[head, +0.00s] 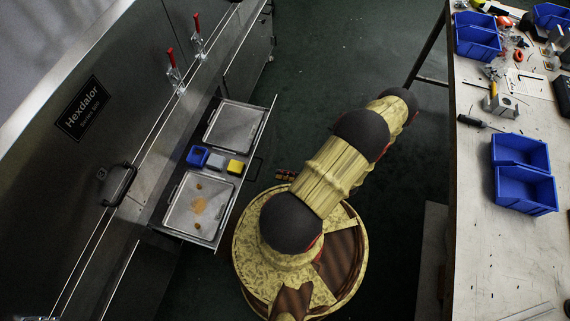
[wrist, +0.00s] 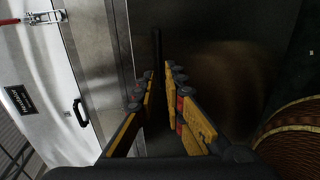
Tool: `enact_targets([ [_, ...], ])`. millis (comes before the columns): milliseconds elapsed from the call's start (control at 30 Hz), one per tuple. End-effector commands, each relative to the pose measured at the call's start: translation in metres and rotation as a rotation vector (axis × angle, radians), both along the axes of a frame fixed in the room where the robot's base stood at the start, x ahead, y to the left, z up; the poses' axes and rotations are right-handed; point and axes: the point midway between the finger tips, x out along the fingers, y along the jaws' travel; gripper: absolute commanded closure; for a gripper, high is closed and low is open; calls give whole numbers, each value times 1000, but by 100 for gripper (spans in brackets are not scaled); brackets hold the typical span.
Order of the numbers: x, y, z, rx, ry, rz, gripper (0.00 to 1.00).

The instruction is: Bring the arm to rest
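My arm runs from its round yellow base up and right in the head view, with black joints, over the dark floor. My gripper (wrist: 159,72) shows in the wrist view with its yellow and black fingers apart and nothing between them. In the head view, a small reddish-dark part just left of my arm may be the gripper; most of it is hidden. The fingers point along a dark bar (wrist: 157,45) by a grey metal face; I cannot tell the distance.
A workbench (head: 480,240) with blue bins stands at right. Dark floor lies between.

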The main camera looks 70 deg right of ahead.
Motion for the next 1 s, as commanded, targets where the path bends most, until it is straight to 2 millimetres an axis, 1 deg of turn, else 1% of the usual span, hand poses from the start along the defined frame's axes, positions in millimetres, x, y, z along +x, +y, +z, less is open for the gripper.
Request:
enact_targets([
  [100,-8,-1,2,-1,0,0,89],
  [200,-10,-1,2,0,0,0,89],
  [800,-10,0,2,-4,0,1,89],
  [867,-10,0,2,-20,-2,4,89],
  [967,-10,1,0,-89,0,24,89],
  [1000,-11,4,-1,-131,1,45,89],
])
